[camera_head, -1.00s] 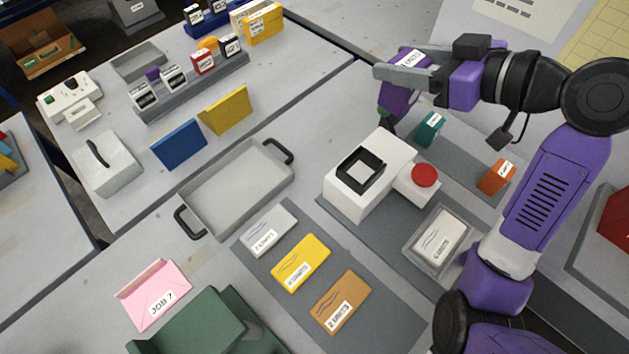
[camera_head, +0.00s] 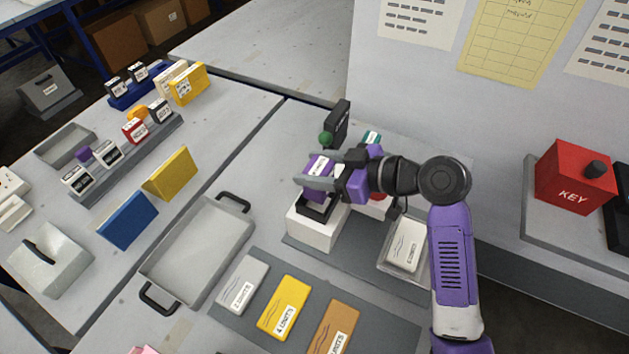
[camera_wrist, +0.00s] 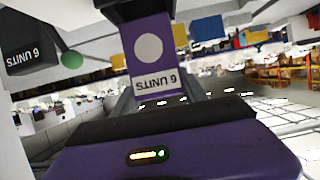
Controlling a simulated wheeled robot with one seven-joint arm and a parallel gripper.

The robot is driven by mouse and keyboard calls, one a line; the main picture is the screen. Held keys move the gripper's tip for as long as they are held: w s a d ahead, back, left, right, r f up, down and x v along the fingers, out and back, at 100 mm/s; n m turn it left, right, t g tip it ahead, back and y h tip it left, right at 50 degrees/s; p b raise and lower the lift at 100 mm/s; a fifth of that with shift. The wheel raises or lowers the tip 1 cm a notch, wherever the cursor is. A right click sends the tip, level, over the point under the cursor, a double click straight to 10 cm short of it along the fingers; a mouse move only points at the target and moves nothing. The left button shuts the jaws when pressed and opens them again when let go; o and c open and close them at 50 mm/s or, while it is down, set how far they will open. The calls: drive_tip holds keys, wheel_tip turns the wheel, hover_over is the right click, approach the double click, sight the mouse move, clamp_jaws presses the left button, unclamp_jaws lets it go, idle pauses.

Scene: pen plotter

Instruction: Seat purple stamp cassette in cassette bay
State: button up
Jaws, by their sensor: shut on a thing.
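The purple stamp cassette (camera_head: 320,167), with a white label, is held in my gripper (camera_head: 318,181). The black-framed cassette bay (camera_head: 313,210) sits on top of a white machine (camera_head: 316,232), directly below the cassette. The gripper and cassette hide much of the bay. I cannot tell whether the cassette's lower end touches the bay or is inside it.
A dark display (camera_head: 338,122) with a green ball stands behind the machine; it reads "6 UNITS" in the wrist view (camera_wrist: 25,45). A clear tray with a white pad (camera_head: 405,244) is at right. An empty grey tray (camera_head: 200,250) lies left.

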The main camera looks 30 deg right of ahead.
drive_tip(key=shift+f, duration=2.55)
drive_tip(key=shift+f, duration=0.15)
drive_tip(key=o, duration=1.4)
